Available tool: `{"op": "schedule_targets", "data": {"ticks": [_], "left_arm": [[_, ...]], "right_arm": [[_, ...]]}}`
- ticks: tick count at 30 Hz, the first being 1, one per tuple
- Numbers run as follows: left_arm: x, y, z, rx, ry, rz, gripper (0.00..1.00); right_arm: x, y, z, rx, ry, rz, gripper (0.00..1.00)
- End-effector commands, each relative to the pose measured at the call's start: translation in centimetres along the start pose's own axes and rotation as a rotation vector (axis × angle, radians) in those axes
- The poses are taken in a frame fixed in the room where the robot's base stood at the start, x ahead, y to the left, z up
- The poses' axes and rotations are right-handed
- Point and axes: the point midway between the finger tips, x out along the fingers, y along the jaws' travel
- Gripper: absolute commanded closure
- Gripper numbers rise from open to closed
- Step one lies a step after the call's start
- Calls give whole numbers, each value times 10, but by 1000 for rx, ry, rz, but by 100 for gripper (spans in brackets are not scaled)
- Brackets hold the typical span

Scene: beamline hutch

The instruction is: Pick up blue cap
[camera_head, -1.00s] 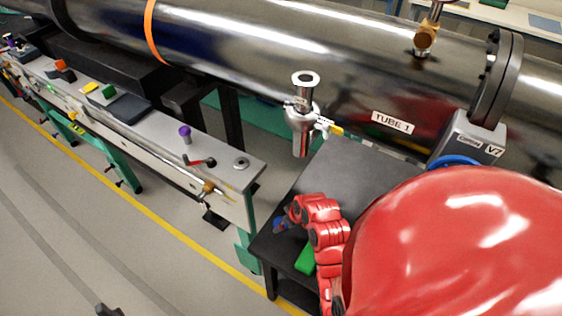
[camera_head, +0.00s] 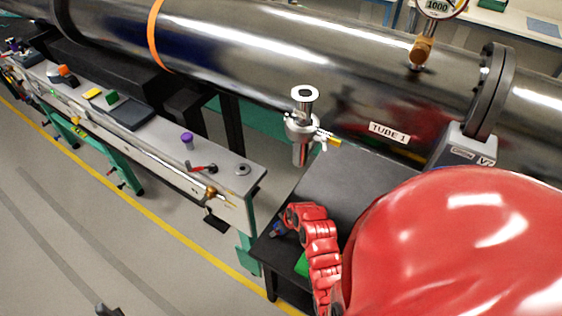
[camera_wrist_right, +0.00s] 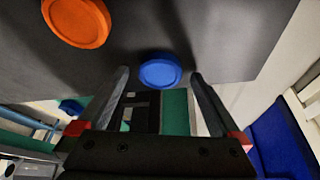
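The blue cap (camera_wrist_right: 160,72) is a round blue disc near the edge of a dark tabletop in the right wrist view. My right gripper (camera_wrist_right: 160,80) is open, with one dark finger on each side of the cap and gaps to both. I cannot tell whether the fingertips are down at the cap's height. In the head view my red right arm covers much of the lower right and hides the gripper. A small blue thing (camera_head: 277,230) shows beside it on the black table; I cannot tell whether it is the cap. My left gripper is not clearly in view.
The black table (camera_head: 345,180) stands below the steel tube (camera_head: 300,70). A long bench (camera_head: 220,170) with small parts runs to the left.

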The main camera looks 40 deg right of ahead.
Motion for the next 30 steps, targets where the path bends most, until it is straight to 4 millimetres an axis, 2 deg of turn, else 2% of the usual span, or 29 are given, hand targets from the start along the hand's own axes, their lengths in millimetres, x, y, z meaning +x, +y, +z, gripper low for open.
{"op": "schedule_targets", "data": {"ticks": [1, 2, 14, 24, 30], "left_arm": [[0, 0, 0, 0, 0, 0, 50], [0, 0, 0, 0, 0, 0, 50], [0, 0, 0, 0, 0, 0, 50], [-2, 0, 0, 0, 0, 0, 50], [-10, 0, 2, 0, 0, 0, 50]], "right_arm": [[0, 0, 0, 0, 0, 0, 7], [0, 0, 0, 0, 0, 0, 13], [0, 0, 0, 0, -1, 0, 85], [-2, 0, -1, 0, 0, 0, 85], [-15, 1, -8, 0, 5, 2, 85]]}}
